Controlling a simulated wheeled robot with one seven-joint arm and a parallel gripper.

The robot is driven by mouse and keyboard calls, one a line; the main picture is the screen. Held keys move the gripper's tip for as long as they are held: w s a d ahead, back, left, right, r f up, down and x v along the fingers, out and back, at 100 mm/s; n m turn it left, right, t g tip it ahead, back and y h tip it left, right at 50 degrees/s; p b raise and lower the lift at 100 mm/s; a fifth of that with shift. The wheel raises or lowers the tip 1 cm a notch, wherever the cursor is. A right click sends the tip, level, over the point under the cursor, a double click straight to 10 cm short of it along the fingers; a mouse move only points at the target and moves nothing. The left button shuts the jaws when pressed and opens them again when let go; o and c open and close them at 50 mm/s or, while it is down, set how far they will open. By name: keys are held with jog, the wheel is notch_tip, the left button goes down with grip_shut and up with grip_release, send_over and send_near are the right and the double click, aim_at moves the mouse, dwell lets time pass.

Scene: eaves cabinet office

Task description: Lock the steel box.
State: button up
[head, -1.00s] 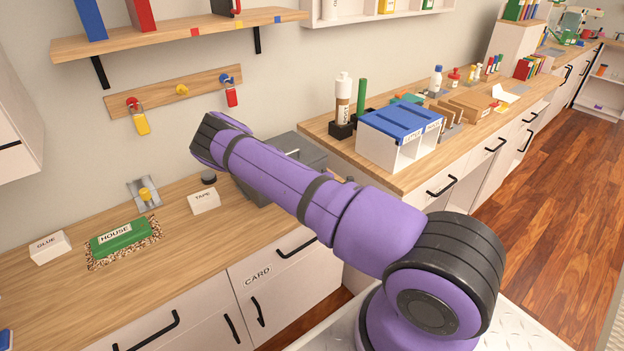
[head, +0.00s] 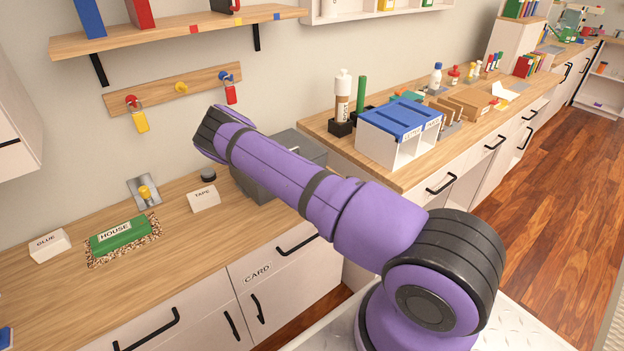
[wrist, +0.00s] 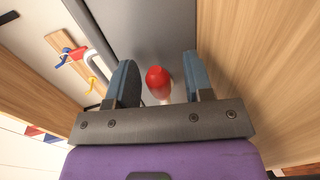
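The grey steel box (head: 308,146) stands on the wooden counter in the head view, largely hidden behind my arm. A grey surface, apparently the box (wrist: 155,28), lies beyond the fingers in the wrist view, with a pale curved bar (wrist: 98,64) beside it. My gripper (wrist: 161,82) has its two blue-grey fingers apart. A red rounded thing with a pale part (wrist: 157,77) shows between them, with gaps at both sides; I cannot tell what it is. A yellow padlock (head: 141,121) and a red padlock (head: 231,95) hang on the wall rack. The box's fastening is hidden.
The wall rack (head: 170,90) has a bare yellow peg in its middle. The tape label (head: 203,199), a green HOUSE block (head: 120,235) and the glue label (head: 49,245) stand on the counter. A blue-lidded white organiser (head: 385,150) stands to the right.

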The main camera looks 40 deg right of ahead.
jog(key=s, duration=0.2)
jog(key=s+r, duration=0.1)
jog(key=s, duration=0.4)
jog(key=shift+s+d+r, duration=0.2)
jog(key=shift+s+r, duration=0.1)
jog(key=shift+s, duration=0.1)
jog(key=s, duration=0.2)
jog(key=shift+s+r, duration=0.25)
jog(key=shift+s, duration=0.1)
dwell(0.4)
